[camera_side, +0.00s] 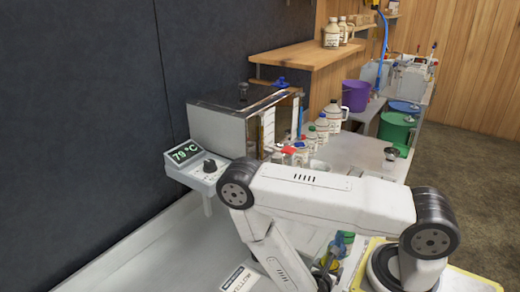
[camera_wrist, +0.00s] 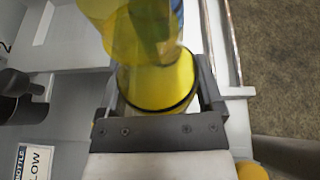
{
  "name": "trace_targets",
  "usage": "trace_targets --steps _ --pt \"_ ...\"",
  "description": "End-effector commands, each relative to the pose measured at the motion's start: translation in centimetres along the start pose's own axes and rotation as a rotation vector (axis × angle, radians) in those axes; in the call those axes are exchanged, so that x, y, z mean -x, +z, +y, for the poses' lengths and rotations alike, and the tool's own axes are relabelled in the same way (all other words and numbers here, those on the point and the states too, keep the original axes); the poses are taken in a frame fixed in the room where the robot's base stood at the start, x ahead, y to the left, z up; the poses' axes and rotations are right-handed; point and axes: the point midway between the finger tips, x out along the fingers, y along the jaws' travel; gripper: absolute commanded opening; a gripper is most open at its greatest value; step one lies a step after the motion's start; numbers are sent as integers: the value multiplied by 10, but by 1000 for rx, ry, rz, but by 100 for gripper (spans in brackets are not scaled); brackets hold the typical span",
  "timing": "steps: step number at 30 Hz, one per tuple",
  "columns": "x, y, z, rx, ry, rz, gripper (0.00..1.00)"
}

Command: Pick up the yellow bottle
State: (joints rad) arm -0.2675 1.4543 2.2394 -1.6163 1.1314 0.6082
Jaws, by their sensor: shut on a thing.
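The yellow bottle (camera_wrist: 165,82) is see-through yellow with a dark ring around its lower part in the wrist view. My gripper (camera_wrist: 158,74) has one finger on each side of it and is shut on it. The bottle's upper end runs out of the top of the wrist view. In the side view a yellow and green patch (camera_side: 337,246) shows beside my arm, which hides most of it and my gripper. I cannot tell whether the bottle is clear of the surface.
A white label card (camera_wrist: 35,161) lies at the lower left of the wrist view. In the side view, the evaporator (camera_side: 222,131) with a 79 °C display (camera_side: 186,151) stands against the dark wall.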

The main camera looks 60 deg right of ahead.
Motion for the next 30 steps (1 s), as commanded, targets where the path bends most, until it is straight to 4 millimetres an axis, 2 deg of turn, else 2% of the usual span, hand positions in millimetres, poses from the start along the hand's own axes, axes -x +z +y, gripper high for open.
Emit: trace_targets --steps 18,30 --pt "26 64 1 -1 2 -1 13" --pt "32 77 0 1 1 -2 13"
